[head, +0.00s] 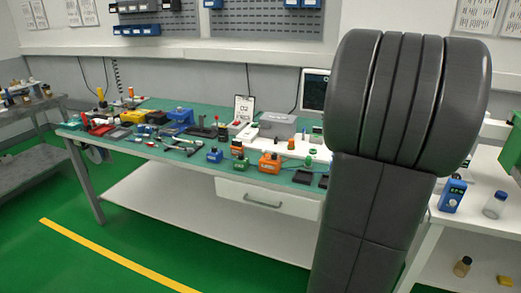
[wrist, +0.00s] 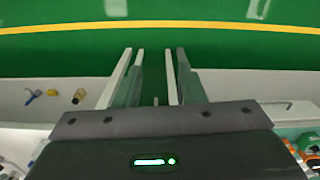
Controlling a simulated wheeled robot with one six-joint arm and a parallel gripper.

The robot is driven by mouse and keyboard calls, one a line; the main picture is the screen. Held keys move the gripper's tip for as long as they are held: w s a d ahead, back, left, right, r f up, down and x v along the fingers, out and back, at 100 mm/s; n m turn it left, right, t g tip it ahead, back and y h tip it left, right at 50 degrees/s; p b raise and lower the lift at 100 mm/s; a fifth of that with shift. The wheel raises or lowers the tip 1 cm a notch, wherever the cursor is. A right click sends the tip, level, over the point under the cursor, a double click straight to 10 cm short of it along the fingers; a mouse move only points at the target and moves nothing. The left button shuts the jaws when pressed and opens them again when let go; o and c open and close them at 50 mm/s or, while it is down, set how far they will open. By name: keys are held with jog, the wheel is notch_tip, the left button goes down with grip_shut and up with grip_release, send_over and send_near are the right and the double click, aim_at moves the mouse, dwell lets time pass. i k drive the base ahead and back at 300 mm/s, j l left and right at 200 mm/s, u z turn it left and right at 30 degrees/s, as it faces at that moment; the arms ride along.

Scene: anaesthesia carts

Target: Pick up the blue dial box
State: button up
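A blue box (head: 452,195) with a small display and a dial-like front stands upright on the white bench at the right in the head view. A smaller blue box (head: 214,155) with a knob on top sits at the front edge of the green-topped bench; I cannot tell which is the dial box. In the wrist view my gripper (wrist: 154,50) is open, with nothing between its fingers and green floor beyond them. My dark arm fills the right-centre of the head view and hides part of both benches. The gripper is not visible there.
The green-topped bench (head: 130,147) is crowded with tools and boxes, including an orange box (head: 269,162) and a grey case (head: 277,125). A clear jar (head: 494,205) stands beside the right blue box. A brown bottle (head: 462,266) is on the shelf below. The green floor is clear.

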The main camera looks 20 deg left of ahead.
aim_at(215, 158)
jog(key=i+j, duration=0.15)
jog(key=j, duration=0.3)
jog(key=i+j, duration=0.2)
jog(key=j, duration=0.25)
jog(key=i+j, duration=0.15)
jog(key=j, duration=0.35)
jog(key=i+j, duration=0.2)
jog(key=j, duration=0.25)
jog(key=i+j+z, duration=0.1)
jog(key=j, duration=0.35)
jog(key=i+j, duration=0.2)
jog(key=j, duration=0.25)
jog(key=i+j, duration=0.15)
jog(key=j, duration=0.35)
jog(key=i+j, duration=0.15)
jog(key=j, duration=0.3)
